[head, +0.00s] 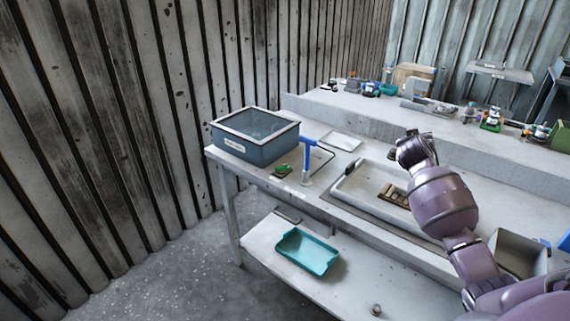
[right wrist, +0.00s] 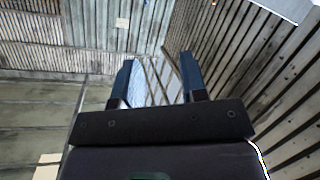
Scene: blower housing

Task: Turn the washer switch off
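A grey-blue open tub (head: 227,143) with a pale label, which looks like the washer, stands on the left end of the bench. A small green item (head: 283,169) lies in front of it on the bench; it may be the switch, but it is too small to tell its position. A blue upright tool-like part (head: 307,152) stands right of the tub. My right gripper (head: 409,139) is raised over the bench, well right of the tub. In the right wrist view its two fingers (right wrist: 157,82) are apart with nothing held between them. My left gripper is not in view.
A pale tray (head: 357,179) with small blocks (head: 393,194) lies under my right arm. A teal bin (head: 306,252) sits on the lower shelf. Several small parts line the raised back ledge (head: 322,98). A plank wall (head: 120,120) closes the left side.

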